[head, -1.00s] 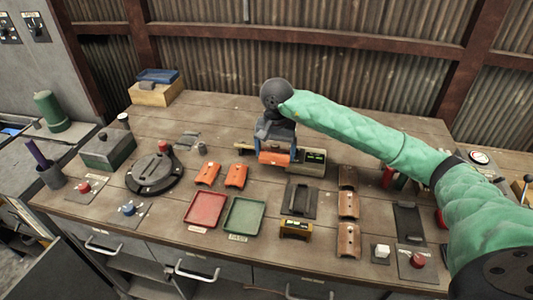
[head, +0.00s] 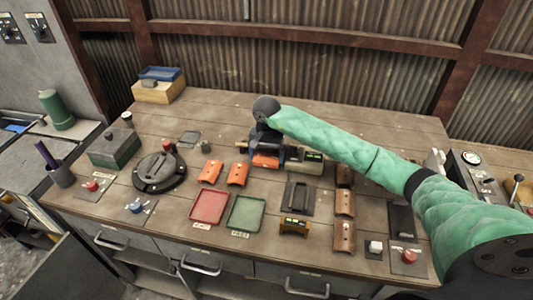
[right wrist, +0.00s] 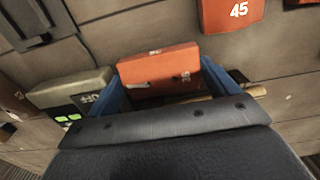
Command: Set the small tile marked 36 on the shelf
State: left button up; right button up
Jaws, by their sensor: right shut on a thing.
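My right gripper (head: 265,155) is shut on an orange tile (head: 265,161) near the back middle of the bench. In the right wrist view the tile (right wrist: 158,66) sits between the blue fingers; its small marks are too blurred to read surely. It is beside a beige box with a green display (head: 304,160). A wooden bar (right wrist: 258,91) shows just behind the gripper. Two more orange tiles (head: 237,174) lie to its left on the bench; one reads 45 in the right wrist view (right wrist: 232,12). I cannot pick out the shelf with certainty. My left gripper is out of view.
A red tray (head: 209,206) and a green tray (head: 245,213) lie in front. A dark round fixture (head: 159,172) stands left, and a dark plate (head: 299,197) and brown tiles (head: 344,203) lie right.

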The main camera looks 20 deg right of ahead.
jog(key=shift+f, duration=0.2)
jog(key=shift+f, duration=0.1)
jog(key=o, duration=0.8)
jog(key=shift+o, duration=0.2)
